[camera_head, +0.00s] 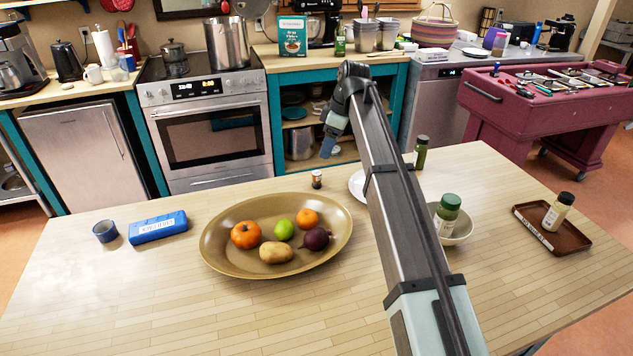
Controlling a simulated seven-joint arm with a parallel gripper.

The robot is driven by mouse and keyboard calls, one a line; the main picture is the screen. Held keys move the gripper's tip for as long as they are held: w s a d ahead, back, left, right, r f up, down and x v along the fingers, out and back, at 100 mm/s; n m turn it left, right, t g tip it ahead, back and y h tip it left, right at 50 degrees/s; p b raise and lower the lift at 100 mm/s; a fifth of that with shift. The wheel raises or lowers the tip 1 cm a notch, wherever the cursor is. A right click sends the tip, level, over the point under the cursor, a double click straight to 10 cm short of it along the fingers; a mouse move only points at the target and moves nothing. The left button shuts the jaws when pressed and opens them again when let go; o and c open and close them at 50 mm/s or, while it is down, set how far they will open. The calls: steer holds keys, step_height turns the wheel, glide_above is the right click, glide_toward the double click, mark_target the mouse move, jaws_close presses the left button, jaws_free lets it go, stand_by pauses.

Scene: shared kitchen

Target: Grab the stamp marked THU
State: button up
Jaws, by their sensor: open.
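I cannot make out the letters THU on anything in view. A small upright cylinder (317,179), orange, white and dark, stands on the table behind the bowl; its marking is too small to read, and I cannot tell whether it is a stamp. A blue box (158,228) with a white label lies at the table's left; its lettering is not legible. My gripper (327,150) is small in view, raised above the table's far side, above and slightly right of the cylinder. It is open, and I see nothing held in it.
A wide tan bowl (222,262) with fruit and vegetables fills the middle. The front left table is clear.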

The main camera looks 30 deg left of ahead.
mark_target(318, 173)
steer(key=x, duration=0.8)
steer(key=shift+a+x, duration=0.15)
steer(key=shift+x, duration=1.15)
steer(key=shift+a+x, duration=0.15)
steer(key=shift+x, duration=1.15)
steer(key=shift+w, duration=0.2)
steer(key=shift+c, duration=0.4)
steer(key=shift+r, duration=0.1)
steer(key=c, duration=1.1)
